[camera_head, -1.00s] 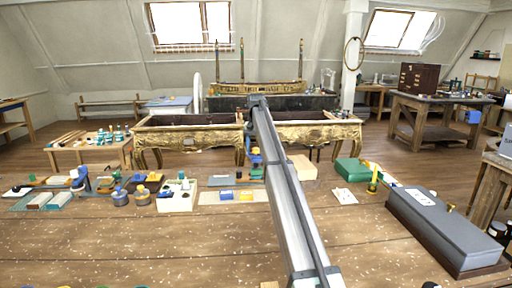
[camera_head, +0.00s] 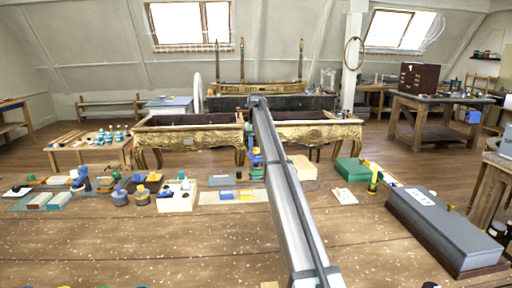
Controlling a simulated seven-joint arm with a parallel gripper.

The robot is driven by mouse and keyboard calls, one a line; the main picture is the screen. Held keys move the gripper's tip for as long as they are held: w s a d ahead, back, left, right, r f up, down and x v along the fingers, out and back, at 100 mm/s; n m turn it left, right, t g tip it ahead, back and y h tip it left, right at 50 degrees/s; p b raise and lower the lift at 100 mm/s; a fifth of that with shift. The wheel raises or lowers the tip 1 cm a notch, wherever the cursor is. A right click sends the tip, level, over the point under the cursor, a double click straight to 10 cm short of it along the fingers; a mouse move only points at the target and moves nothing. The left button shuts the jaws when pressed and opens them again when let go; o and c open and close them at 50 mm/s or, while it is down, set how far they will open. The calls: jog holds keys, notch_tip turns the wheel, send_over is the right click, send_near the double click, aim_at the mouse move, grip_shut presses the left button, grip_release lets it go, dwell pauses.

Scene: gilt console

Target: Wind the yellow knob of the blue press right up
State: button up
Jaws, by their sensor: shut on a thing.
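The blue press (camera_head: 257,160) stands at the middle of the bench, just left of my arm, small in the head view. Its yellow knob (camera_head: 256,150) shows as a small patch near its top. My gripper (camera_head: 251,142) hangs down from the arm's far end and is shut on the yellow knob from above. The fingers are tiny and partly lost against the gilt console behind, so their exact contact is hard to see. My arm hides what lies right of the press.
A beige block (camera_head: 302,168) and a green box (camera_head: 352,169) stand right of my arm. A long grey case (camera_head: 440,228) lies at the right. A white box (camera_head: 178,197) and several jars and blocks stand left. The front of the bench (camera_head: 140,245) is mostly clear.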

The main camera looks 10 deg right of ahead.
aim_at(256, 149)
jog(key=shift+n, duration=0.9)
jog(key=o, duration=1.1)
jog(key=shift+c, duration=0.2)
notch_tip(256, 149, up, 14)
jog(key=shift+f, duration=0.1)
